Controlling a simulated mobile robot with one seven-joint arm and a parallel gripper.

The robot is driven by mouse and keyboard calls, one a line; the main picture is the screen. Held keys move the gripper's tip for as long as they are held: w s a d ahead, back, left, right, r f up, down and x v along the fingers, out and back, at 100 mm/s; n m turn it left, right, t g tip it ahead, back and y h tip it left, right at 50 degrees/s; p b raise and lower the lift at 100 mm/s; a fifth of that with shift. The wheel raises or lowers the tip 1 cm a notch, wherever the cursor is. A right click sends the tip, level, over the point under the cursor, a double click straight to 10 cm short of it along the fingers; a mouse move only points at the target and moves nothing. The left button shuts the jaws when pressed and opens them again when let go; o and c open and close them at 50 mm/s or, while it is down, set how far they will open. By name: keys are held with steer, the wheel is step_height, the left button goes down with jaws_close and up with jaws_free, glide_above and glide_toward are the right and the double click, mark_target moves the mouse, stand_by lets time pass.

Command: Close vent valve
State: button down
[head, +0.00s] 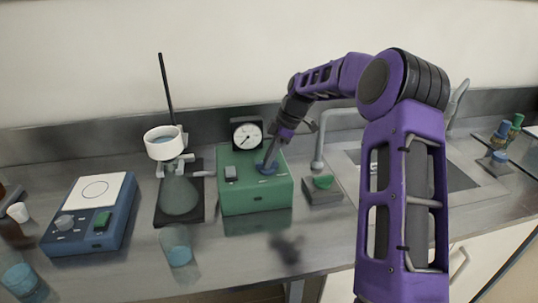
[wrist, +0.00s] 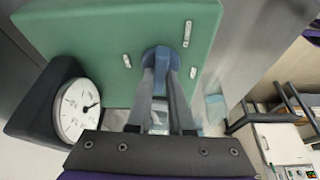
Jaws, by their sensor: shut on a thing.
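The vent valve is a blue knob (head: 266,169) on top of the green box (head: 255,198). My gripper (head: 270,162) reaches down to it from above. In the wrist view my gripper (wrist: 162,78) has its two fingers on either side of the blue knob (wrist: 160,54) and is shut on it. The fingers cover part of the knob. White marks (wrist: 187,34) sit around the knob on the green top. A dial gauge (head: 247,134) stands at the back of the box, and its needle shows in the wrist view (wrist: 79,109).
A blue beaker (head: 176,245) is in front. A tap and sink (head: 450,175) are on the right.

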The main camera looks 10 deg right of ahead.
steer(key=shift+n, duration=0.5)
steer(key=shift+p, duration=0.3)
steer(key=c, duration=0.8)
jaws_free()
steer(key=v, duration=1.7)
steer(key=shift+w+r, duration=0.2)
steer(key=shift+w, duration=0.2)
